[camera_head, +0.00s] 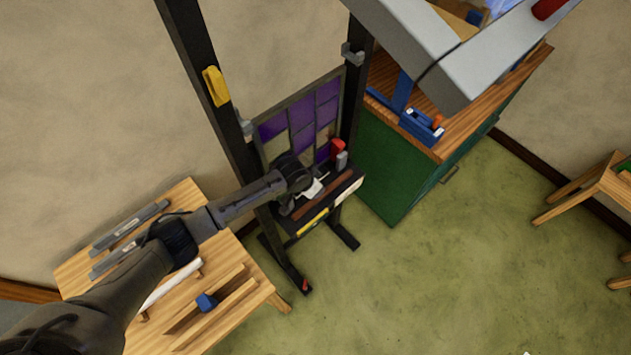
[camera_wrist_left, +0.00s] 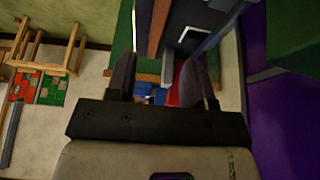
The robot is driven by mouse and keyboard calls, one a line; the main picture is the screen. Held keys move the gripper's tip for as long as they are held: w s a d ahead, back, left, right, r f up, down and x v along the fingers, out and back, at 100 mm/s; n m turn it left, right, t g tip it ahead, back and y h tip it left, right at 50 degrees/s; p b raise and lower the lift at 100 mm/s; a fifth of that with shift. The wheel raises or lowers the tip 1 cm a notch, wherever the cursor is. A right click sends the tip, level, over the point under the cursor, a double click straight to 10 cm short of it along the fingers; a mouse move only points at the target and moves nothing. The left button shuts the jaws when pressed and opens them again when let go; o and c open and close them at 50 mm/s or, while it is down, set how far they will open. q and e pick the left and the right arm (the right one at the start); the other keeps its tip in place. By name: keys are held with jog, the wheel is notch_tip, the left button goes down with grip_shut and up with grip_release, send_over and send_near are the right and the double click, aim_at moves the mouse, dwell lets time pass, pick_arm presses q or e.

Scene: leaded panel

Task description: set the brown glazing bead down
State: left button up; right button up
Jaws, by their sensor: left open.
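The brown glazing bead (camera_head: 322,197) lies along the dark tray (camera_head: 355,181) of the black easel, in front of the leaded panel (camera_head: 302,117) with purple panes. In the left wrist view a brown strip, apparently the bead (camera_wrist_left: 158,28), shows beyond the fingers. My left gripper (camera_head: 306,190) is over the tray, close to the bead; its fingertips are hard to make out in the head view. In the left wrist view the gripper (camera_wrist_left: 158,75) has its fingers apart, with nothing seen held between them. My right gripper is in neither view.
A red object (camera_head: 337,149) and a small grey block stand at the tray's right end. A yellow strip (camera_head: 312,222) is on its front. A wooden table (camera_head: 262,287) with grey bars and a blue block stands left. A green cabinet (camera_head: 392,170) stands right.

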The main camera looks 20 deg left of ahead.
pick_arm(q)
jog(key=shift+s+a+r+p, duration=0.1)
jog(key=shift+s+r+p, duration=0.15)
jog(key=shift+r+p, duration=0.3)
jog(key=s+d+h, duration=0.1)
jog(key=s+d, duration=0.3)
jog(key=s, duration=0.5)
jog(key=s+d, duration=0.3)
jog(key=s, duration=0.7)
jog(key=s+a+r+n+y, duration=0.1)
jog(key=s+a+r, duration=0.3)
jog(key=s, duration=0.4)
jog(key=s+a+r+n+y, duration=0.1)
jog(key=s+a+r, duration=0.3)
jog(key=s, duration=0.4)
jog(key=shift+s+a+n+g+y, duration=0.25)
jog(key=shift+a+n+g+y, duration=0.15)
jog(key=shift+c, duration=0.3)
